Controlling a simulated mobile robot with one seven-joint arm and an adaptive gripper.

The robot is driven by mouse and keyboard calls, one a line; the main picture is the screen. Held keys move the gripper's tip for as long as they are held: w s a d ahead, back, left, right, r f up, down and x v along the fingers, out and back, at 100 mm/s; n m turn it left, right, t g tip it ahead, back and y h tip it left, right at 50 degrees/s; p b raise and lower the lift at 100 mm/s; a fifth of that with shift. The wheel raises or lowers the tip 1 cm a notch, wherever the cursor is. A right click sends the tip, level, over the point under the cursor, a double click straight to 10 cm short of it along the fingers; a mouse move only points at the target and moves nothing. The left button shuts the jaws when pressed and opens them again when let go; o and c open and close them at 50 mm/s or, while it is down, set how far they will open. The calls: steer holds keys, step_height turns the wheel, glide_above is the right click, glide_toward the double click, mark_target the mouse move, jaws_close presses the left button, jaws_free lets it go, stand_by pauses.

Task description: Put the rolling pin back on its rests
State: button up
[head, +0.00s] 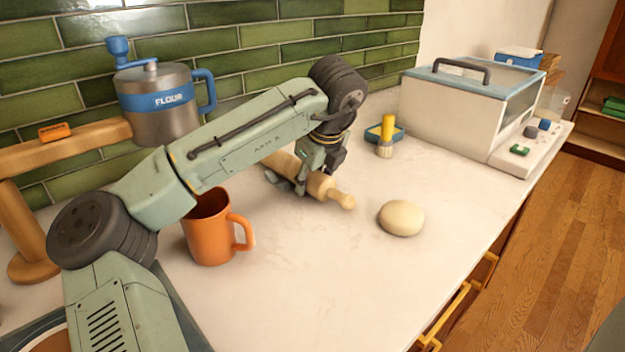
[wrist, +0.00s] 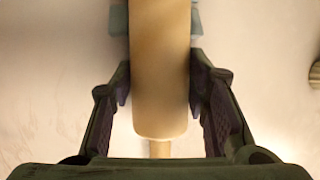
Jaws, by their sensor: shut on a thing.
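The wooden rolling pin (head: 324,188) is at the middle of the counter in the head view, slanting from back left to front right. It also fills the middle of the wrist view (wrist: 160,60), lengthwise, with one handle near the bottom. My gripper (head: 314,178) is shut on the pin, with one finger on each side of it. In the wrist view, teal pieces (wrist: 118,18) show on both sides of the pin at the top; they may be a rest. I cannot tell whether the pin touches anything below.
A dough ball (head: 401,218) lies right of the pin. An orange mug (head: 208,235) stands left, close to my arm. A yellow-handled brush (head: 386,135) is behind, near a large box-shaped appliance (head: 450,110). The front counter is clear.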

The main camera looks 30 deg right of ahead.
steer(key=o, duration=1.3)
steer(key=shift+f, duration=0.1)
steer(key=shift+c, duration=0.2)
steer(key=p+v, duration=0.8)
steer(key=v, duration=0.2)
steer(key=shift+w, duration=0.1)
steer(key=shift+b+v, duration=0.3)
steer(key=shift+v, duration=0.85)
steer(key=shift+f, duration=0.1)
